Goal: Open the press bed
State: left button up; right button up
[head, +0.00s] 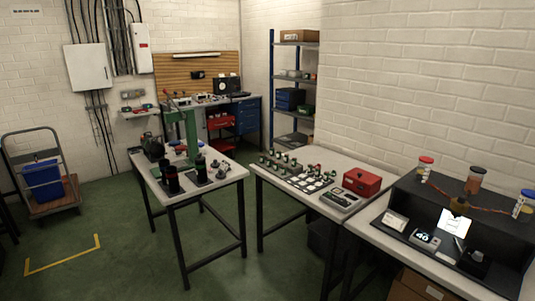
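A green upright press frame (191,132) stands on the left worktable (228,178) at mid-distance. Its bed is too small and partly hidden to make out, so I cannot tell whether it is open or shut. Two black cylinders (171,177) stand on dark bases on the same table, in front of the press. A dark machine part (153,148) stands at the table's back left. Neither of my grippers is in view.
A middle table holds several small green-topped parts and a red box (361,182). A right table bears a dark stand (480,215) with jars. A trolley (40,172) with a blue bin stands left. Green floor (120,240) is clear front left.

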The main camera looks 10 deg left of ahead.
aim_at(179, 164)
jog(key=i+j+z, duration=0.1)
jog(key=j, duration=0.4)
jog(key=i+j+z, duration=0.1)
jog(key=j, duration=0.45)
jog(key=i+j+z, duration=0.1)
jog(key=j, duration=0.4)
jog(key=i+j+z, duration=0.1)
jog(key=j, duration=0.45)
jog(key=i+j, duration=0.1)
jog(key=j, duration=0.5)
jog(key=i+j, duration=0.15)
jog(key=j, duration=0.45)
jog(key=i+j, duration=0.1)
jog(key=j, duration=0.55)
jog(key=i+j, duration=0.1)
jog(key=j, duration=0.5)
jog(key=i+j+z, duration=0.1)
jog(key=j, duration=0.5)
